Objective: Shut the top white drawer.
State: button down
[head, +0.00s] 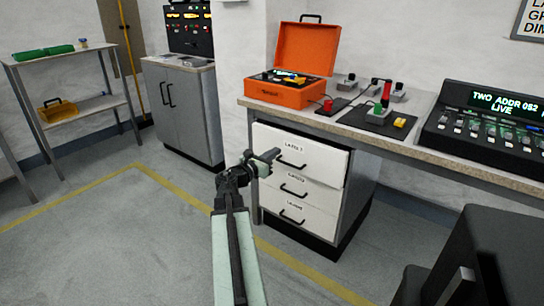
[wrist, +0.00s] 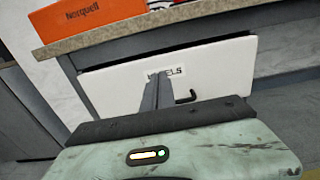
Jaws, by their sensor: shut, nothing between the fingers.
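The top white drawer (head: 318,158) is in the cabinet under the bench and stands out a little past the two drawers below it. It has a dark handle (head: 291,163) and a label. In the wrist view its front (wrist: 222,72) fills the middle, with a dark gap above it under the bench edge. My gripper (head: 275,155) is shut and empty, in front of the drawer's left part.
Below are a middle drawer (head: 304,194) and a bottom drawer (head: 296,218), both seemingly closed. The bench (head: 420,150) carries an orange case (head: 290,93), small switch boxes and a lighting console (head: 490,125). A dark box (head: 475,265) stands at front right. Floor at left is clear.

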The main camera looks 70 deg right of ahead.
aim_at(293, 140)
jog(key=x, duration=1)
jog(key=shift+w, duration=0.1)
jog(key=shift+a, duration=0.1)
